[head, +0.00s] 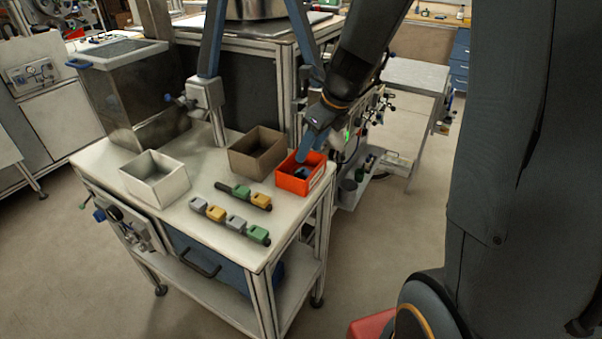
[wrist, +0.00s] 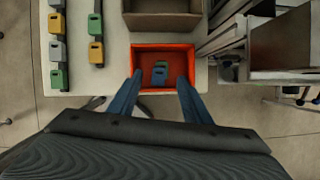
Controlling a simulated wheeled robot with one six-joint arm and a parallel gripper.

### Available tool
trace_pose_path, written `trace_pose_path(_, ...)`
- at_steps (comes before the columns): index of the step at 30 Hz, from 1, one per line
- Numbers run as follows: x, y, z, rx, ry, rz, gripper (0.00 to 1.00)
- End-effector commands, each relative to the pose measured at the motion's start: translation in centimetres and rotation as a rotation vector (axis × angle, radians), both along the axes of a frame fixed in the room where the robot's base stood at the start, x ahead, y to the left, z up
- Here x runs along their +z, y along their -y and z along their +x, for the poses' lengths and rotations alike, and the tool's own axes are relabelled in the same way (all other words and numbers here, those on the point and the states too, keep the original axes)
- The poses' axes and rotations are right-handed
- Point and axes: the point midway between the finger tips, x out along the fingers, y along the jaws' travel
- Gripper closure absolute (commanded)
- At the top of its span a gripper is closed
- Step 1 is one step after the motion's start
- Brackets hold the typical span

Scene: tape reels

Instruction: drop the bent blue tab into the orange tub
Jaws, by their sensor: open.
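The orange tub (head: 318,181) stands at the right end of the white table. In the wrist view the orange tub (wrist: 190,48) lies straight ahead of my fingers. The blue tab (wrist: 159,73) lies inside it on the floor of the tub, and in the head view part of the blue tab (head: 303,172) shows past the rim. My gripper (head: 315,140) is above the tub, pointing down. In the wrist view my gripper (wrist: 158,80) has its two blue fingers spread apart, with nothing held between them.
A brown box (head: 243,165) stands beside the tub, and a white box (head: 160,192) is at the table's left. Table top between the boxes and rows is bare.

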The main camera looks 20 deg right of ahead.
Motion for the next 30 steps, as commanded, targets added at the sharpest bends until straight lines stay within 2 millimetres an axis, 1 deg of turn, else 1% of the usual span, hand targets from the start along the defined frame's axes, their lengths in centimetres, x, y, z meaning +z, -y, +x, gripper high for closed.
trace_pose_path(1, 0.9, 0.3, -0.2, -0.002, 0.004, -0.001, 0.56)
trace_pose_path(6, 2.9, 0.7, -0.9, -0.001, 0.002, -0.001, 0.56)
trace_pose_path(12, 3.9, 1.0, -1.4, 0.000, -0.001, -0.001, 0.56)
trace_pose_path(24, 3.8, 0.9, -1.5, 0.016, 0.001, -0.008, 0.56)
trace_pose_path(26, 3.6, 0.8, -1.8, 0.058, 0.005, -0.025, 0.56)
trace_pose_path(29, 2.8, 0.5, -2.8, 0.199, 0.020, -0.083, 0.56)
trace_pose_path(30, 2.4, 0.4, -3.4, 0.280, 0.026, -0.115, 0.56)
